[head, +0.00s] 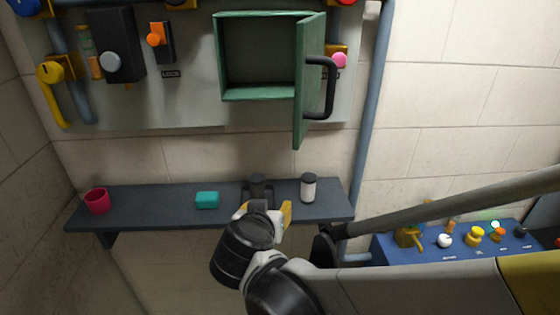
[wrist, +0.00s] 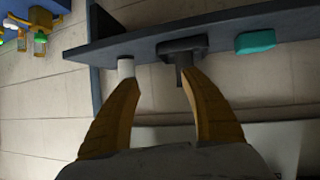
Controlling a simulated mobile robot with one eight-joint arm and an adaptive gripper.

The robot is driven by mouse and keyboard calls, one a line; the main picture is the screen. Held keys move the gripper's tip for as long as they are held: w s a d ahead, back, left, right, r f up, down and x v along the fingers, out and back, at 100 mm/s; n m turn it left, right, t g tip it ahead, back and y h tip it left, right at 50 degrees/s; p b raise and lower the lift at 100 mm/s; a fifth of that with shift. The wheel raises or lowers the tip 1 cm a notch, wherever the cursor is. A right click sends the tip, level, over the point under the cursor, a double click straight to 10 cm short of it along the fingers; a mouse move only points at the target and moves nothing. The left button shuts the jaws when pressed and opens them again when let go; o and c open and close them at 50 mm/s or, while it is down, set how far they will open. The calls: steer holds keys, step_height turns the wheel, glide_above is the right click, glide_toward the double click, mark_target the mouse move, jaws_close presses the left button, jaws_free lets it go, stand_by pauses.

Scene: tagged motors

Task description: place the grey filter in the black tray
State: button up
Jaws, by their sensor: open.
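A pale grey cylinder with a dark top, which looks like the grey filter (head: 308,190), stands upright on the dark shelf. It also shows in the wrist view (wrist: 126,67), close to the tip of the left finger. The black tray (head: 246,194) is on the shelf to its left, partly hidden by my gripper; it also shows in the wrist view (wrist: 168,48). A dark cylindrical thing (head: 258,183) shows at the tray. My gripper (head: 264,209) is open, with nothing seen between its yellow fingers (wrist: 158,79), in front of the shelf near the tray.
A teal block (head: 207,200) and a red cup (head: 97,201) stand on the shelf (head: 150,205) to the left. Above, a green cabinet (head: 258,93) has its door (head: 306,85) swung open. A vertical pipe (head: 367,130) runs beside the shelf's right end.

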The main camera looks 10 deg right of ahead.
steer(key=s+d+f+n+g+y, duration=0.1)
steer(key=s+d+n+g+y, duration=0.1)
steer(key=s+d, duration=1.3)
steer(key=g+y, duration=0.1)
steer(key=g, duration=0.1)
steer(key=shift+s+d+g, duration=0.3)
steer(key=shift+s+d, duration=0.1)
